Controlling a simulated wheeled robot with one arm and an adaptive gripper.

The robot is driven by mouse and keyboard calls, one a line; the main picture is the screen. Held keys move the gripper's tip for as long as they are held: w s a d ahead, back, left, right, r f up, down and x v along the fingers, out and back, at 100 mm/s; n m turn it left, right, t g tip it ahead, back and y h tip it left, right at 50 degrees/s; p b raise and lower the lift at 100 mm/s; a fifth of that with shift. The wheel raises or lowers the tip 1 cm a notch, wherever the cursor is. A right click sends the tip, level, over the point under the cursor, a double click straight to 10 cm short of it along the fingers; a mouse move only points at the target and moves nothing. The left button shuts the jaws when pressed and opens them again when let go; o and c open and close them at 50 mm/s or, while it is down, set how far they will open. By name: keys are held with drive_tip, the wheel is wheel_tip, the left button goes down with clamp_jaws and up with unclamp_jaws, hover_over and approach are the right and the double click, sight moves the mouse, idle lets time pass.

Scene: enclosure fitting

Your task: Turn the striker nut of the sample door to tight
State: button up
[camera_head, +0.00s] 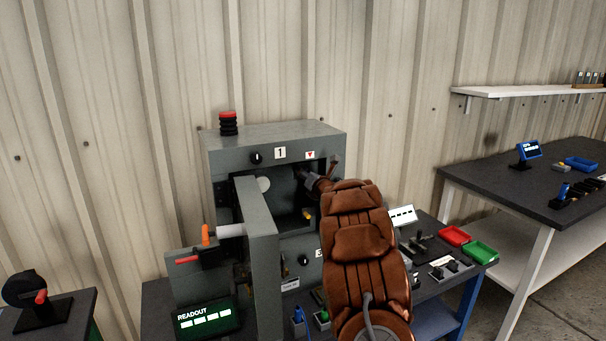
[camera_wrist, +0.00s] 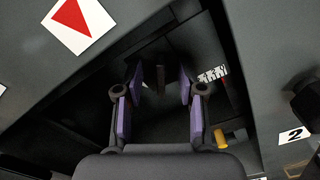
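The grey enclosure (camera_head: 280,137) has an open front. A thick grey door (camera_head: 262,250) stands swung out toward me on its left side; I take it for the sample door. My gripper (camera_head: 312,181) is at the upper right of the opening, below a red triangle label. In the wrist view my gripper (camera_wrist: 160,86) has its two purple finger pads spread apart. A small dark upright piece (camera_wrist: 160,78) shows between the fingertips, not visibly touched by them. I cannot tell whether it is the striker nut. My arm hides part of the enclosure's right side.
An orange handle (camera_head: 205,234) and a readout screen (camera_head: 205,319) are left of the door. A yellow piece (camera_wrist: 221,139) is right of the fingers. Red (camera_head: 454,236) and green (camera_head: 480,252) trays lie on the bench at right. Dark enclosure walls surround the fingers closely.

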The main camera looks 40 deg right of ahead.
clamp_jaws()
drive_tip(key=shift+a, duration=0.15)
idle(0.4)
drive_tip(key=shift+r+m, duration=0.1)
drive_tip(key=shift+m, duration=0.2)
